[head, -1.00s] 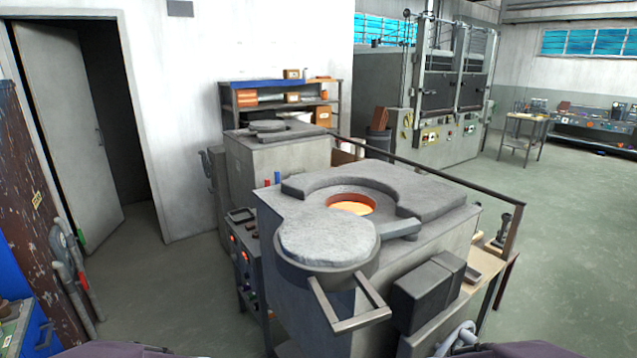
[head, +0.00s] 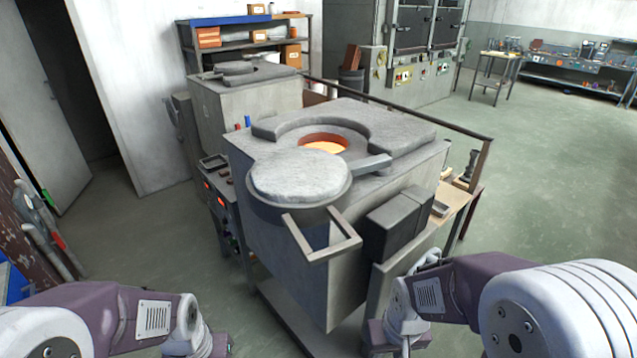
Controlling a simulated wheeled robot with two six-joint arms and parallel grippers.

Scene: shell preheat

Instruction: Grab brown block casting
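A brown block (head: 352,57) stands upright over a dark bin (head: 351,82) beside the large grey machine in the background. I cannot tell for sure that it is the block casting. It is far from both of my arms. My left and right arms reach in from the lower corners, and their wrists run down to the bottom edge. The fingers of both grippers are out of the frame, so what they hold cannot be seen.
A furnace (head: 285,250) with a glowing opening and a round lid (head: 300,176) with a protruding handle stands close ahead. Behind it are a second furnace (head: 240,108) and a shelf with boxes (head: 208,37). A railing runs along the right side. Open floor (head: 540,170) lies right.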

